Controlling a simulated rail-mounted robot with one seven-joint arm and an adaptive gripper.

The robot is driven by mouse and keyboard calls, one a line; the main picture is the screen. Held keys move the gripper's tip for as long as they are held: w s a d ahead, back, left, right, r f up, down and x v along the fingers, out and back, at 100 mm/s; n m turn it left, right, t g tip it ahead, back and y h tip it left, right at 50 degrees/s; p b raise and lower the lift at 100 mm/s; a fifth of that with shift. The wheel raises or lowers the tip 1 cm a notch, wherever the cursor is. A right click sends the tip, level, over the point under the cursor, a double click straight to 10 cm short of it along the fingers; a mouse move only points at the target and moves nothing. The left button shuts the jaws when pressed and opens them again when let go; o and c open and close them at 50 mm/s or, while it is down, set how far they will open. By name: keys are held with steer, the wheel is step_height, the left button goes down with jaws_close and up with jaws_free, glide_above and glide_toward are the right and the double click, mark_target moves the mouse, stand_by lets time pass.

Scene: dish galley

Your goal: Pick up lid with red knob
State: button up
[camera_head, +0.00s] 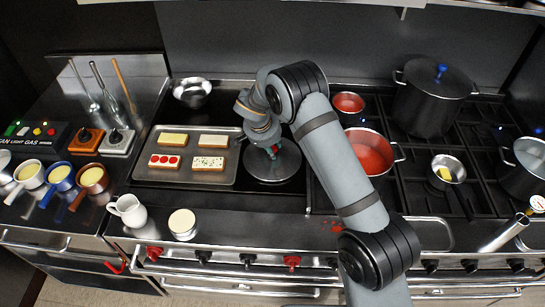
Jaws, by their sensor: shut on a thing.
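The lid with the red knob (272,174) is a round, flat metal disc on the dark cooktop, just right of the baking tray. My gripper (272,153) points down over the middle of the lid and is shut on its knob. Only a little red shows between the fingers. My wrist covers the far edge of the lid. I cannot tell whether the lid touches the cooktop or is slightly raised.
A tray (143,178) with several slabs lies left of the lid. A red-filled pot (395,160) and a smaller red-filled pan (362,110) stand right, behind my arm. A tall pot (428,105) has a blue-knobbed lid. A white jug (130,212) stands front left.

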jaws_close()
steer(key=shift+r, duration=0.1)
stand_by(0.4)
